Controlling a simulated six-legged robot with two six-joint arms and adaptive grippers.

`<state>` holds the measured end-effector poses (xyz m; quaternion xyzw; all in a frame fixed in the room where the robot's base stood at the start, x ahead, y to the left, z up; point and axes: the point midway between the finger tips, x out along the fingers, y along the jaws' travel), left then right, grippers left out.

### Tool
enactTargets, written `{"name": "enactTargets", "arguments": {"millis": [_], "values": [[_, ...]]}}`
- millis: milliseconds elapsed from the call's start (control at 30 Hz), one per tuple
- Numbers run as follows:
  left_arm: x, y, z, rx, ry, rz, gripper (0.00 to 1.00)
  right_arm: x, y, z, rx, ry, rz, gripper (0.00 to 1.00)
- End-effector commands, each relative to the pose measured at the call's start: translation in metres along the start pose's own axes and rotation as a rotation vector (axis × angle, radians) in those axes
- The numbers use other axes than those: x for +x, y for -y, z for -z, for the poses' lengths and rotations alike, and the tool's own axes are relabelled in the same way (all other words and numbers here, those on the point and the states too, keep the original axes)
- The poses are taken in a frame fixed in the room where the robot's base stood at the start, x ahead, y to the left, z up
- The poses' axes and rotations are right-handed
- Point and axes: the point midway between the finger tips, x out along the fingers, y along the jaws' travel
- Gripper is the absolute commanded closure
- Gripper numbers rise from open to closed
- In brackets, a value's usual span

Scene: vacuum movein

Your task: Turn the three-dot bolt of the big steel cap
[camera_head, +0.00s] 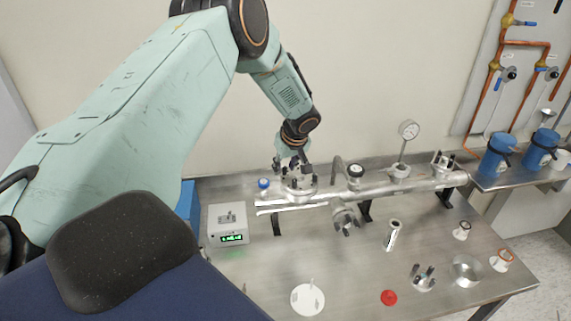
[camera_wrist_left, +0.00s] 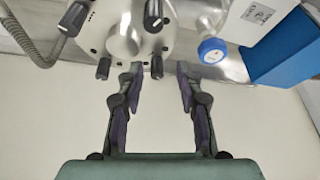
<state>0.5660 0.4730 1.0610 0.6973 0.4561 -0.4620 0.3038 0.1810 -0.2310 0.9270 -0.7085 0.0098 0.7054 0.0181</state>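The big steel cap (camera_head: 301,188) sits at the left end of the steel pipe assembly on the table. In the left wrist view the cap (camera_wrist_left: 122,38) is a shiny disc with several black-headed bolts around its rim. My left gripper (camera_head: 291,164) is above the cap, pointing down at it. In the left wrist view its two fingers (camera_wrist_left: 158,70) are apart, and one black bolt (camera_wrist_left: 157,66) shows between the fingertips. The fingers do not appear to press on it. The dot marks are too small to tell which bolt is the three-dot one. My right gripper is not in view.
A white disc (camera_head: 307,299) and a red disc (camera_head: 389,297) lie in front.

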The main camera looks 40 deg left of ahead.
Motion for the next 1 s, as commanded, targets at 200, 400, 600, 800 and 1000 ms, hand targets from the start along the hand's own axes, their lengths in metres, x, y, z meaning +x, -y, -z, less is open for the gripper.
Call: {"name": "enactTargets", "arguments": {"millis": [200,400,600,800,1000], "values": [[0.001,-0.0014,0.0003,-0.001,0.001,0.0,0.64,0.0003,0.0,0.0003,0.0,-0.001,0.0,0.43],[0.0008,-0.0013,0.0003,-0.001,0.001,0.0,0.81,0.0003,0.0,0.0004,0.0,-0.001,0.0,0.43],[0.0007,-0.0009,0.0001,-0.001,0.001,0.001,0.98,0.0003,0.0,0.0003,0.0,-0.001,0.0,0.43],[0.0009,-0.001,-0.0006,-0.001,0.002,0.001,1.0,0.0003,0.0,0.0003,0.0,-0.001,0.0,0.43],[0.0014,-0.0004,-0.0006,0.006,0.002,-0.001,1.0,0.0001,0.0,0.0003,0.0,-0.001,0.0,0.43]]}}
